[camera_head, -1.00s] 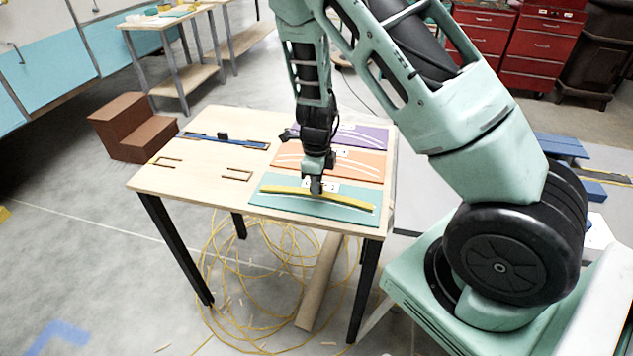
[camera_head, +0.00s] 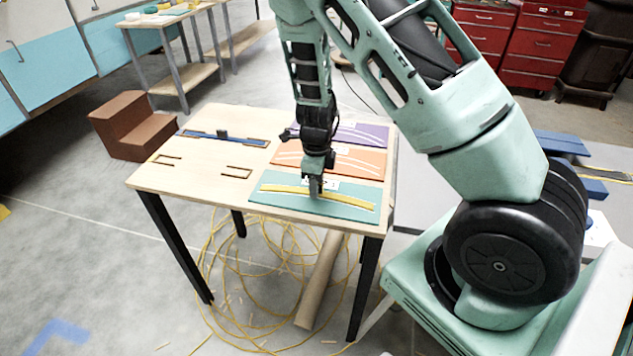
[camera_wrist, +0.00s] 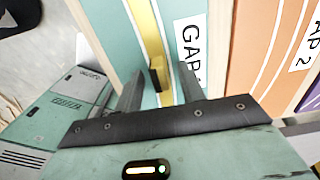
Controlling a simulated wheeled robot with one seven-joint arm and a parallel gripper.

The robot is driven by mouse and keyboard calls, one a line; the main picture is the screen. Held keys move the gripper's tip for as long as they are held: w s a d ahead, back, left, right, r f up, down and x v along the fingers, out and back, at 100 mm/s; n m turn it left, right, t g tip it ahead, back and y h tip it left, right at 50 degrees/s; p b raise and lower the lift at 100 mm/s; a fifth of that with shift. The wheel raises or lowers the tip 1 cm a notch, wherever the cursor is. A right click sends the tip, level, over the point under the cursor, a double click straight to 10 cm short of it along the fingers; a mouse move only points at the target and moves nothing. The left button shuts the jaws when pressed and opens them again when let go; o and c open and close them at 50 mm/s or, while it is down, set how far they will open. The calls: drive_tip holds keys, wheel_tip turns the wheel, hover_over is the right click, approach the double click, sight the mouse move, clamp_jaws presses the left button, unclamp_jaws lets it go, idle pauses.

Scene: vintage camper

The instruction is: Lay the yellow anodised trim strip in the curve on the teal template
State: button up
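The teal template (camera_head: 345,209) lies at the front right of the table, with a label partly reading "GAP". The long yellow trim strip (camera_head: 285,189) lies along its curve; in the wrist view the strip (camera_wrist: 149,35) runs between two white curved lines. Contact with the template is hard to confirm. A small gold-brown grip tab (camera_wrist: 158,74) stands up from the strip. My gripper (camera_head: 316,192) is low over the strip's middle. In the wrist view its two fingers (camera_wrist: 159,90) are apart, one on each side of the tab, with gaps visible.
An orange template (camera_head: 350,165) and a purple template (camera_head: 368,135) lie behind the teal one. A blue strip (camera_head: 205,136) with a dark tab sits at the table's back left, near empty brown-edged slots (camera_head: 237,173).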

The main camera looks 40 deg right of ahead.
wheel_tip(320, 180, up, 17)
drive_tip(key=p, duration=0.1)
drive_tip(key=shift+r+p, duration=0.2)
drive_tip(key=shift+p, duration=0.15)
drive_tip(key=s+a+r+n+g+y, duration=0.1)
drive_tip(key=s+a+r+n, duration=0.1)
drive_tip(key=s+a+n, duration=0.55)
drive_tip(key=s+a+r+n+y, duration=0.1)
drive_tip(key=s+a+n, duration=0.3)
drive_tip(key=a+n, duration=0.7)
drive_tip(key=s+a+r+n, duration=0.1)
drive_tip(key=s+a+n, duration=0.2)
drive_tip(key=s+n, duration=0.3)
drive_tip(key=s+a+r+n+t+h, duration=0.1)
drive_tip(key=s+a+n, duration=0.2)
drive_tip(key=s+n, duration=0.3)
drive_tip(key=n, duration=0.5)
drive_tip(key=shift+s+r, duration=0.4)
drive_tip(key=shift+n, duration=0.25)
